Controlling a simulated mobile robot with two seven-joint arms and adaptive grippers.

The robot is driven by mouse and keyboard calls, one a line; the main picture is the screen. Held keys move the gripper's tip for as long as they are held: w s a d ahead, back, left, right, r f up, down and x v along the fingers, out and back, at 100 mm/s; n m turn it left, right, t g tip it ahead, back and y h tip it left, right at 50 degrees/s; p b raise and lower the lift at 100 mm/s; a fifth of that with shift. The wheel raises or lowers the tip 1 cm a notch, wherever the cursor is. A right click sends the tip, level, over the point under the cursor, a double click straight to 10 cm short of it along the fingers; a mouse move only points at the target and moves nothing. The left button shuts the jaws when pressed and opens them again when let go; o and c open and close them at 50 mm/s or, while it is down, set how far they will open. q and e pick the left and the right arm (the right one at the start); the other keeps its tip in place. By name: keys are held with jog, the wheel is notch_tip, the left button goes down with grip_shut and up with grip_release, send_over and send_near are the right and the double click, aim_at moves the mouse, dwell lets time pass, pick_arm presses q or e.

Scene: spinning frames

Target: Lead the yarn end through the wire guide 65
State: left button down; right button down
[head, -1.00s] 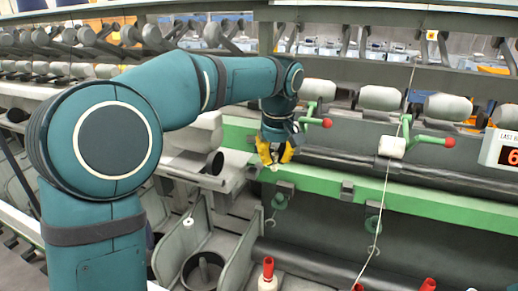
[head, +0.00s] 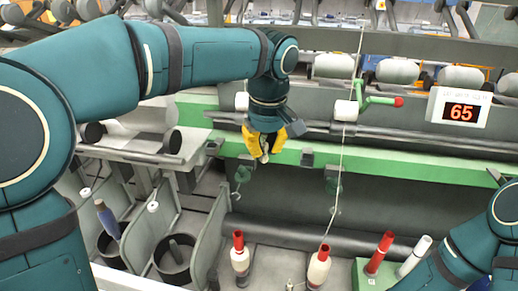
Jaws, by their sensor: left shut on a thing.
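My left gripper (head: 263,158) has yellow fingers and is in front of the green rail (head: 400,168). It is shut on a small pale piece at its tips, which looks like the yarn end; the fingers hide most of it. Small curled guides hang below the rail: one (head: 240,177) is just left of and below the gripper, another (head: 332,181) is to its right. I cannot tell which is wire guide 65. A display (head: 460,112) at right reads 65. A white yarn (head: 337,190) hangs to the right of the gripper, apart from it. My right gripper is out of view.
Red-topped white bobbins (head: 318,268) stand below, and a green block (head: 368,276) holds a red and a white tube. A green lever with a red knob (head: 398,102) juts out above the rail. My right arm is at the lower right.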

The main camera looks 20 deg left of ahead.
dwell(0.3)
